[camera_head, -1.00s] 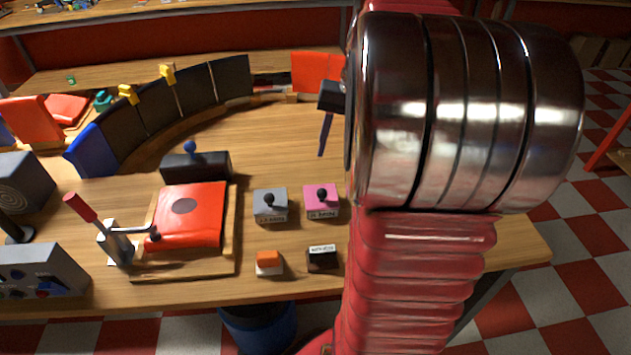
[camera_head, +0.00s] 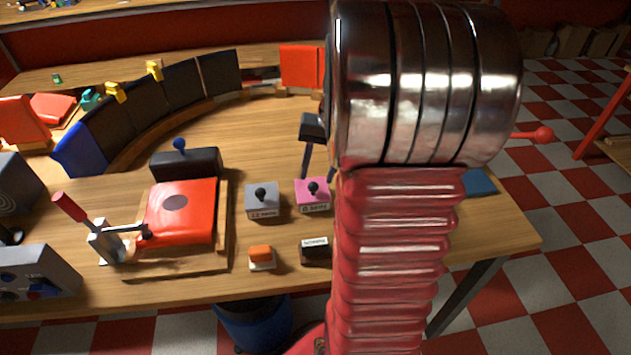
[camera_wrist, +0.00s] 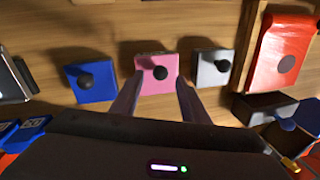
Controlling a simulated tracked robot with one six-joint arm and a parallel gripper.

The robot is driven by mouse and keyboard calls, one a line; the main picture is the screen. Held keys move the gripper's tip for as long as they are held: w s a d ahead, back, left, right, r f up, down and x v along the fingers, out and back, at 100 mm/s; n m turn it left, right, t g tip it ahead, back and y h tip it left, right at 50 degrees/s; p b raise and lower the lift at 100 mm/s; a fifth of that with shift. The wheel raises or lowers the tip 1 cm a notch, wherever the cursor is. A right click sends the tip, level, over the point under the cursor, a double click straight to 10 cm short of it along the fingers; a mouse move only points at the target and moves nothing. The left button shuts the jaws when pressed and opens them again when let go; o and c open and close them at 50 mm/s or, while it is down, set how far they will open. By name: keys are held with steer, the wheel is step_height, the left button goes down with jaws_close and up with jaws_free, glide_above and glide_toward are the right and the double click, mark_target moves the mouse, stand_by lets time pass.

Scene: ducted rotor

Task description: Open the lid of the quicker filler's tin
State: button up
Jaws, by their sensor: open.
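A pink tin (camera_head: 312,196) with a black knob on its lid stands on the workbench; its lid looks shut. A grey tin (camera_head: 262,203) with a black knob stands just left of it. Both have front labels in seconds, too small to read surely. In the wrist view a blue tin (camera_wrist: 90,80) stands left of the pink tin (camera_wrist: 156,75), with the grey tin (camera_wrist: 212,68) on the right; my arm hides the blue tin in the head view. My gripper (camera_wrist: 156,100) is open and empty, its fingers pointing toward the pink tin. Contact cannot be told.
A red press-like panel (camera_head: 180,215) with a red-handled lever clamp stands left of the tins. An orange-topped button block (camera_head: 262,257) and a black labelled block (camera_head: 315,250) sit in front. A curved row of dark panels (camera_head: 140,105) stands behind.

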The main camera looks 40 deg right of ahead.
mark_target(315, 183)
steer(key=shift+w+a+f, duration=0.15)
steer(key=shift+f, duration=0.95)
steer(key=shift+w+a+f, duration=0.15)
steer(key=shift+f, duration=0.9)
steer(key=c, duration=1)
jaws_close()
steer(key=shift+d, duration=0.15)
